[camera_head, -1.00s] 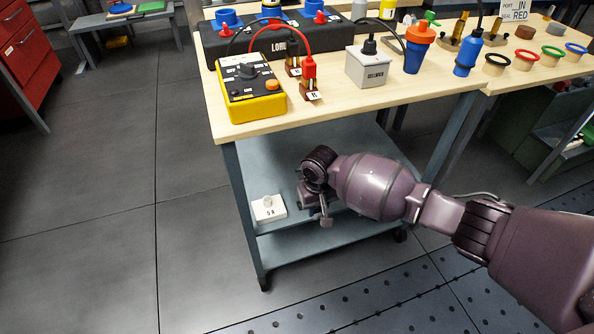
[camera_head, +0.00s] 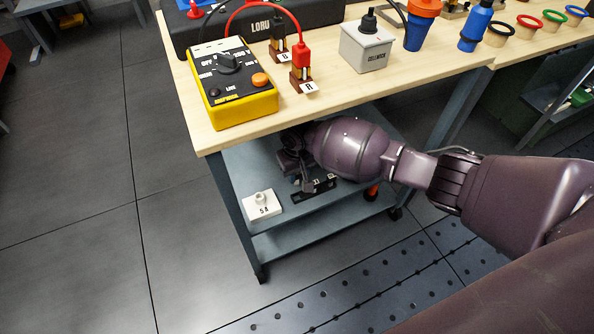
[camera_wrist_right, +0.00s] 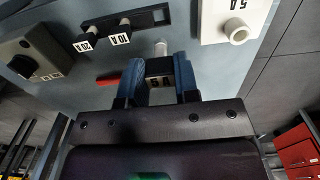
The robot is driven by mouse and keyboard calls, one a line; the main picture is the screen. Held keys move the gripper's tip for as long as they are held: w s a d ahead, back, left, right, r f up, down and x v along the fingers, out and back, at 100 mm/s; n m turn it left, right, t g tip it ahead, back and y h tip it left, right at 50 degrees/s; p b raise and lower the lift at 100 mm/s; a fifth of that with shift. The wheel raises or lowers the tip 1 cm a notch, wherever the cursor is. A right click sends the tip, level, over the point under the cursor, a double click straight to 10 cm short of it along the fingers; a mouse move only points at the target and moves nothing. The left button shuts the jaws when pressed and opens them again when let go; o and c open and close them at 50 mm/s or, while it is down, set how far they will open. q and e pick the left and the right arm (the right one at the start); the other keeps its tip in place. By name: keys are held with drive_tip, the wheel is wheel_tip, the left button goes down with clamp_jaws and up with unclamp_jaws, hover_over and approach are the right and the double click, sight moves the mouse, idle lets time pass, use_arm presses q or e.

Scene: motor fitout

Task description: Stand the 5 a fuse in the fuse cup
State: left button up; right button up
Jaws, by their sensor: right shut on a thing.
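The fuse cup is a small round white cup on a white block labelled 5 A (camera_head: 261,206), on the shelf under the workbench. It also shows at the upper right of the wrist view (camera_wrist_right: 236,32). My right gripper (camera_head: 304,182) is under the bench top, to the right of the cup block. In the wrist view its blue fingertips (camera_wrist_right: 160,82) are shut on the 5 A fuse (camera_wrist_right: 158,68), a dark body with a label and a pale end. The fuse is apart from the cup. My left gripper is out of view.
A black fuse rack (camera_head: 316,190) lies on the shelf near my right gripper. The wrist view shows two labelled fuses in it and a dark grey knob box (camera_wrist_right: 32,52). The bench top (camera_head: 330,97) overhangs the shelf and carries a yellow meter (camera_head: 240,100).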

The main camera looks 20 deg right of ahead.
sight(297, 179)
drive_tip(key=shift+s+f, duration=0.1)
drive_tip(key=shift+f, duration=0.8)
wheel_tip(297, 179, down, 2)
drive_tip(key=shift+b, duration=0.55)
drive_tip(key=shift+f, duration=0.65)
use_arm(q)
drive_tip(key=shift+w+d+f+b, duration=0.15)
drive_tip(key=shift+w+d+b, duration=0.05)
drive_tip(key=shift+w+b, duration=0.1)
use_arm(e)
drive_tip(key=shift+f, duration=0.3)
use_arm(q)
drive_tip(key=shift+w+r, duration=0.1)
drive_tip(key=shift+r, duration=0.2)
use_arm(e)
drive_tip(key=shift+r, duration=0.1)
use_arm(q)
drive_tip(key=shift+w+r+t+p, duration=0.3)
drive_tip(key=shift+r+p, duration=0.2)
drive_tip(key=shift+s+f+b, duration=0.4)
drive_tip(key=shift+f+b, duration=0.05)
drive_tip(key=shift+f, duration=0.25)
use_arm(e)
drive_tip(key=shift+f, duration=1.55)
